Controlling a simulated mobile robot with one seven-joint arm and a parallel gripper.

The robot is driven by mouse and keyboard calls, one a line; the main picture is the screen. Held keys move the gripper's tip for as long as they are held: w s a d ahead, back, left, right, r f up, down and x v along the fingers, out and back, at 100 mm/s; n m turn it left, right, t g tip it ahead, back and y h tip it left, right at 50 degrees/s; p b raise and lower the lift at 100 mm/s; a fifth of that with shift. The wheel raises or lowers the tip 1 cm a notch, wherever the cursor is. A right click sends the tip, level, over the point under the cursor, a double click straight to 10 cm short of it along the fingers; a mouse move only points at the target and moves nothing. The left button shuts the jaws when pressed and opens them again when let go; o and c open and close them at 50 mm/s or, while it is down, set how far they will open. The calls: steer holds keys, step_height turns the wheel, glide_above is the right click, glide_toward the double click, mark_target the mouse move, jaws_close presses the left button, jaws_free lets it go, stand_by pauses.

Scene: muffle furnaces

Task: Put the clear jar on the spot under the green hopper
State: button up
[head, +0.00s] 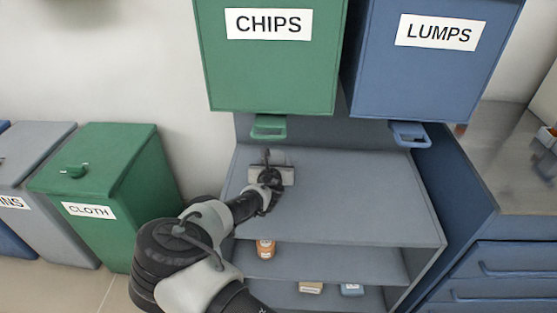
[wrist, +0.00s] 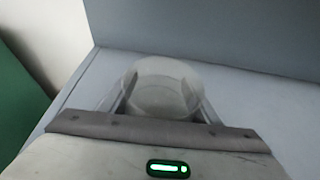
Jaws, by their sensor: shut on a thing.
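The green hopper (head: 270,75), labelled CHIPS, hangs on the wall at the top middle of the head view, with a green handle (head: 268,127) below it. My gripper (head: 270,160) is over the grey shelf top (head: 350,195), below the green hopper. In the wrist view the clear jar (wrist: 162,88) is between the two fingers, and my gripper is shut on it. In the head view the jar is mostly hidden by my gripper. I cannot tell whether the jar touches the shelf top. No marked spot shows.
A blue hopper (head: 430,65), labelled LUMPS, hangs to the right. An orange-brown jar (head: 265,249) and small boxes (head: 311,287) stand on lower shelves. A green CLOTH bin (head: 100,180) stands at left. The right part of the shelf top is clear.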

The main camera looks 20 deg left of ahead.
steer(key=shift+w+f, duration=0.1)
steer(key=shift+f, duration=0.1)
steer(key=shift+f, duration=0.2)
steer(key=o, duration=1.1)
steer(key=shift+s+r, duration=0.3)
steer(key=shift+r, duration=0.05)
steer(key=p+v, duration=0.3)
steer(key=v, duration=0.8)
steer(key=shift+s+d, duration=0.2)
steer(key=shift+s, duration=0.1)
